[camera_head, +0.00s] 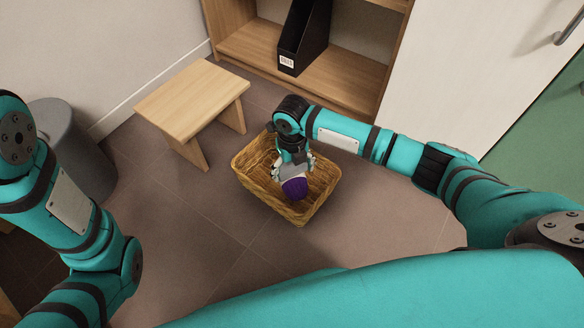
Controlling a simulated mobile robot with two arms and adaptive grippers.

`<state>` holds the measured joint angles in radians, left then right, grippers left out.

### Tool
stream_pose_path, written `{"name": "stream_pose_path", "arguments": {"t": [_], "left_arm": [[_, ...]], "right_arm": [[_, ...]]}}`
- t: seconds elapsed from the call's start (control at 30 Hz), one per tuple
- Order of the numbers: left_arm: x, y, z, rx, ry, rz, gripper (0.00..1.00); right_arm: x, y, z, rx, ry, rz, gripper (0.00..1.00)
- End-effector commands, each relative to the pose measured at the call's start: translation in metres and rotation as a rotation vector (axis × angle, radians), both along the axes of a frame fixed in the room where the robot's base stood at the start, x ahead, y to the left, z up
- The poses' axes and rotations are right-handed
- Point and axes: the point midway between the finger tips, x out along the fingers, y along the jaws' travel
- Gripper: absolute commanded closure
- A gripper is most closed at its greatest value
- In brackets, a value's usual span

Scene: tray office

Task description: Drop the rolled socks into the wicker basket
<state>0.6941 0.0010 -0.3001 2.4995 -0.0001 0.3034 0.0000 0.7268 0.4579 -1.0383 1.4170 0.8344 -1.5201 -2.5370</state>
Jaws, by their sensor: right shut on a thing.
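The wicker basket (314,214) is a tan woven open box on the floor near the middle of the view. My right gripper (292,174) points down over the basket's opening and is shut on the rolled socks (294,188), a purple bundle. The socks show within the outline of the basket. I cannot tell from this view how far above the basket's bottom they are. My right arm hides part of the basket's back rim. My left arm is at the left edge, and its gripper is out of view.
A small wooden stool (192,98) stands left of the basket. A grey bin (75,150) stands at the left wall. A wooden shelf (340,75) with a black file holder (305,35) is at the back, beside a white cabinet door (470,60). The floor right of the basket is clear.

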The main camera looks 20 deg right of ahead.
Motion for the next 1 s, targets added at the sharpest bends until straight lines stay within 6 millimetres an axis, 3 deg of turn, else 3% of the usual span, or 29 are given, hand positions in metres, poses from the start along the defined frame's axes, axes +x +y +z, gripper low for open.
{"name": "stream_pose_path", "arguments": {"t": [0.3,0.33,0.47,0.77,1.0], "left_arm": [[-0.002,0.0,-0.001,0.0,-0.005,0.001,0.0],[-0.002,0.0,-0.001,0.001,-0.005,0.0,0.0],[-0.002,0.0,-0.001,0.0,-0.006,0.0,0.0],[0.0,0.0,-0.001,-0.001,-0.001,-0.001,0.0],[-0.001,0.0,-0.001,0.0,-0.002,0.0,0.0]], "right_arm": [[0.0,0.0,-0.002,0.0,0.0,0.0,0.48],[0.0,0.0,-0.002,0.0,0.0,0.0,0.16],[0.0,0.0,-0.002,0.0,0.0,0.0,0.0],[0.0,0.0,0.0,0.0,-0.001,0.0,0.0],[0.001,0.0,0.035,0.001,-0.005,0.001,0.0]]}}
